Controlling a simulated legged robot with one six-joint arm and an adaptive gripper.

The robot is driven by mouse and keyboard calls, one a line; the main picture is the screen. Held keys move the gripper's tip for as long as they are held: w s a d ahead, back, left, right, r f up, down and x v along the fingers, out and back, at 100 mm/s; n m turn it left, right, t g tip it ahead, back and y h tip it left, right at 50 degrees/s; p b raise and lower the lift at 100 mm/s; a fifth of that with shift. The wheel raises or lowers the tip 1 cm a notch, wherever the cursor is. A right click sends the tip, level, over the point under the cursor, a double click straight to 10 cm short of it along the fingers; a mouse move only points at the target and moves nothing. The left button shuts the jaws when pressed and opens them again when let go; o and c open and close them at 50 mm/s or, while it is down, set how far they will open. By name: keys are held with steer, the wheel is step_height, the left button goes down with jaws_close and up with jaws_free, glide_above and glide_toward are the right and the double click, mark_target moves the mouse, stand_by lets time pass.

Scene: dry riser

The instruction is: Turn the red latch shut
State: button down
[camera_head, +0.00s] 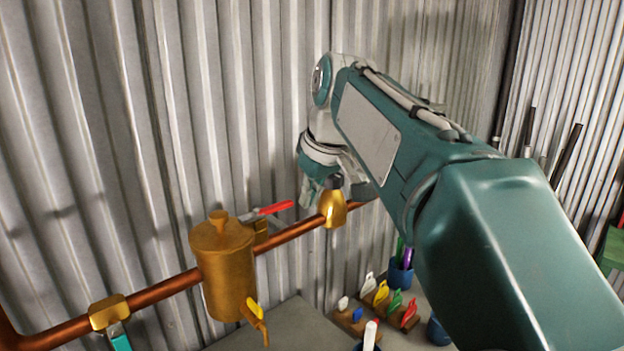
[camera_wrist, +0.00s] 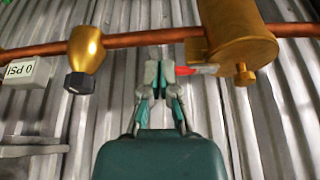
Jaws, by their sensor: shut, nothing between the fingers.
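The red latch (camera_head: 275,207) is a red handle on a grey metal lever beside the brass canister (camera_head: 224,262) on the copper pipe (camera_head: 167,291). It points right and slightly up in the head view. In the wrist view the latch (camera_wrist: 186,70) shows just right of my fingertips, its tip close to or touching them; I cannot tell which. My gripper (camera_wrist: 164,72) is shut and empty, in front of the corrugated wall. In the head view my gripper (camera_head: 312,192) is partly hidden by my own wrist, right of the latch's red end.
A brass fitting (camera_head: 333,207) with a dark cap sits on the pipe close to my gripper. Below stand colored tags (camera_head: 381,294) on wooden blocks and a blue cup (camera_head: 400,276). The corrugated wall (camera_head: 90,130) is close behind.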

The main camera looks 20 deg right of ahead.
mark_target(286, 203)
steer(key=shift+w+a+f, duration=0.35)
steer(key=shift+w+f, duration=0.35)
steer(key=shift+w, duration=0.2)
steer(key=shift+w+a+f, duration=0.35)
steer(key=shift+w+f, duration=0.3)
steer(key=shift+w, duration=0.2)
steer(key=shift+w+a+f, duration=0.35)
steer(key=shift+w+f, duration=0.35)
steer(key=shift+w, duration=0.2)
steer(key=shift+w+a, duration=0.15)
steer(key=shift+w, duration=0.35)
steer(key=shift+s, duration=0.1)
